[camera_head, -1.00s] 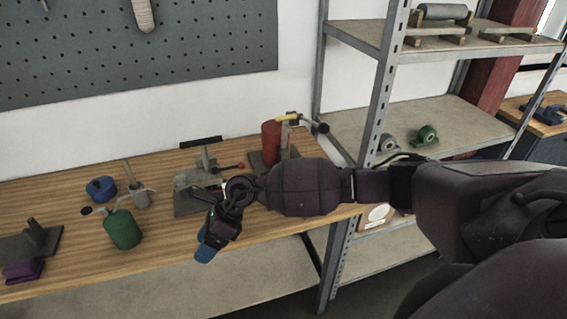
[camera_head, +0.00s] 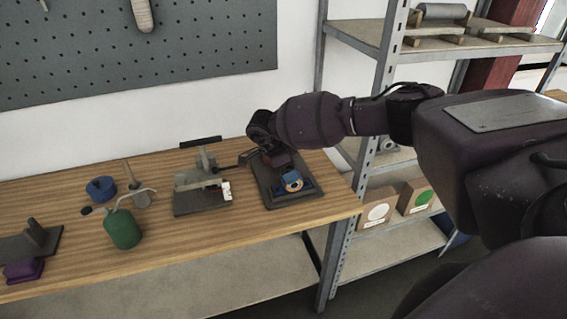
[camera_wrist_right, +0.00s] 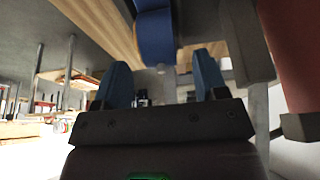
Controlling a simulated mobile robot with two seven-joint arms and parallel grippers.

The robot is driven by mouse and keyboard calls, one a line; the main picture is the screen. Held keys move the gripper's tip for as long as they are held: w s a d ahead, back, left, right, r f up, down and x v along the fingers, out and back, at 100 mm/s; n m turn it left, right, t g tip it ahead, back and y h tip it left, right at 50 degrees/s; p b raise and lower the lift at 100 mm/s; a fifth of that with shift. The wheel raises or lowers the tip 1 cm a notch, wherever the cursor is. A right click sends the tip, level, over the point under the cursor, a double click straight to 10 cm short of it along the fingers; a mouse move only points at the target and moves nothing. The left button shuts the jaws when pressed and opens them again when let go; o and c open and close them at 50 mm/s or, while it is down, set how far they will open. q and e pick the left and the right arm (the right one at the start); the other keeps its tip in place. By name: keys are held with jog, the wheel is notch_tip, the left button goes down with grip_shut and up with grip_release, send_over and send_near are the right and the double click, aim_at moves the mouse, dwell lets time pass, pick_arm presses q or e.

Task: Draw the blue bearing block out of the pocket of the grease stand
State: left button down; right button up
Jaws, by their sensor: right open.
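The blue bearing block (camera_head: 306,187), with an orange-brown ring, sits low at the front of the grease stand (camera_head: 273,199), a dark plate on the bench. The block also shows at the top of the right wrist view (camera_wrist_right: 155,38), ahead of the fingers and apart from them. My right gripper (camera_wrist_right: 161,75) is open and empty, its two blue fingers spread. In the head view, its dark body (camera_head: 275,157) is just behind the block; its fingertips cannot be made out. The pocket itself cannot be made out. My left gripper is not in view.
The stand's red cylinder (camera_wrist_right: 289,55) and a grey post (camera_wrist_right: 246,45) are close on the right in the wrist view. A lever fixture (camera_head: 203,197) stands left of the stand. A green oil can (camera_head: 122,230) is farther left. A metal shelf post (camera_head: 343,235) is right of the bench.

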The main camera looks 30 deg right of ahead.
aim_at(301, 184)
jog(key=shift+x, duration=2.45)
jog(key=c, duration=1.2)
jog(key=o, duration=0.5)
jog(key=shift+w+r, duration=0.1)
jog(key=shift+r, duration=0.05)
jog(key=c, duration=0.5)
